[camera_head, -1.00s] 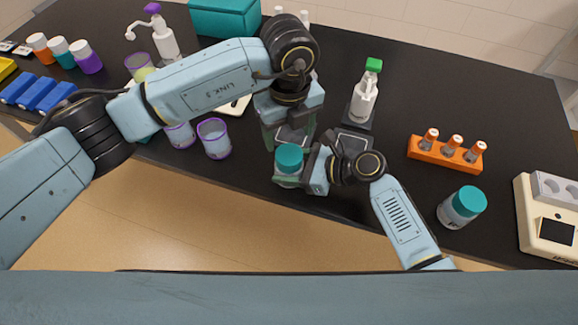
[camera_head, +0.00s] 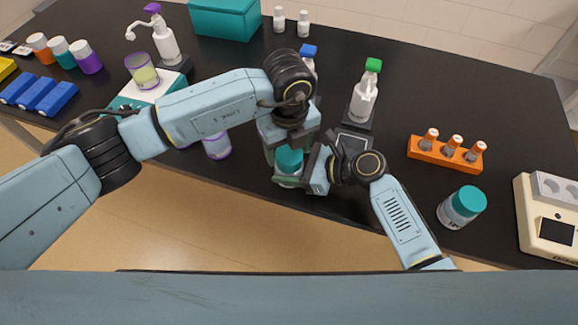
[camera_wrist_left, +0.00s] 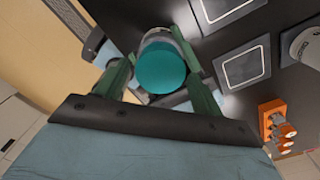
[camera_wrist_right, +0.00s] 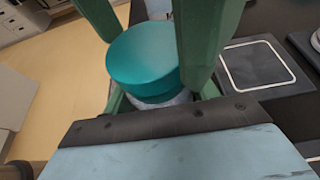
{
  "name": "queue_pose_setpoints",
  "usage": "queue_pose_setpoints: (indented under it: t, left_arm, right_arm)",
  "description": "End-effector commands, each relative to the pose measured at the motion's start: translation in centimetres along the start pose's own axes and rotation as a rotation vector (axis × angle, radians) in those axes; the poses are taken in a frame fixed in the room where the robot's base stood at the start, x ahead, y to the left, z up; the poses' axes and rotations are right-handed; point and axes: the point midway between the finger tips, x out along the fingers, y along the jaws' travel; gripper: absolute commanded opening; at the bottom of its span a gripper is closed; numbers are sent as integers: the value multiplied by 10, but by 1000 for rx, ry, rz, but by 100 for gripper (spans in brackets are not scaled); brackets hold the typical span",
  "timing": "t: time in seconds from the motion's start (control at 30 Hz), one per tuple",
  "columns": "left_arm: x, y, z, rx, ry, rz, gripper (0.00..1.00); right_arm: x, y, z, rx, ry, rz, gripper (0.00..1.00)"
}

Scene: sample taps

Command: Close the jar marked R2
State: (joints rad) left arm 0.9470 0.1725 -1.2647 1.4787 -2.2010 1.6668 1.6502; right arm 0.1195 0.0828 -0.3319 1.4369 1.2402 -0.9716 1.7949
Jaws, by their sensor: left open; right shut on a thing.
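The lid rests on top of the jar; I cannot tell how tightly. My right gripper (camera_head: 292,178) is shut on the jar body (camera_wrist_right: 165,101) below the lid. My left gripper (camera_head: 283,148) is open above the jar, its fingers on either side of the lid, which also shows in the left wrist view (camera_wrist_left: 160,68). I cannot read a marking on this jar. A second teal-lidded jar (camera_head: 462,207) stands at the right; its label is too small to read.
An orange rack (camera_head: 446,154) with tubes and a cream device (camera_head: 550,225) are at the right. A green-capped bottle (camera_head: 364,98) stands behind the grippers. A purple-rimmed cup (camera_head: 217,147) is close to the left arm, with another cup (camera_head: 143,75) farther back.

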Motion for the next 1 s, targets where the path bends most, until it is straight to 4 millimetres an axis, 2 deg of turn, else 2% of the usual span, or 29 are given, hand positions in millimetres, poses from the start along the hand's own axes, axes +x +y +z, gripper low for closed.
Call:
queue_pose_setpoints:
  t: [0.1, 0.37, 0.67, 0.7, 0.87, 1.0]
  left_arm:
    - [6, 0, -1, 1, 1, 1, 68]
    - [7, 0, 0, 1, 0, 0, 68]
    - [7, 0, 0, 1, 0, 1, 31]
    - [7, 0, 0, 1, 0, 1, 61]
    - [7, 0, 0, 1, 0, 0, 80]
    - [7, 0, 0, 1, 0, -1, 80]
  right_arm:
    - [0, 0, 0, 0, 1, 0, 0]
    - [0, 0, 0, 0, 1, 0, 0]
    - [0, 0, 0, 0, 1, -1, 0]
    - [0, 0, 0, 0, 1, -1, 0]
    - [0, 0, 0, 0, 1, -1, 0]
    - [0, 0, 0, 0, 1, 0, 0]
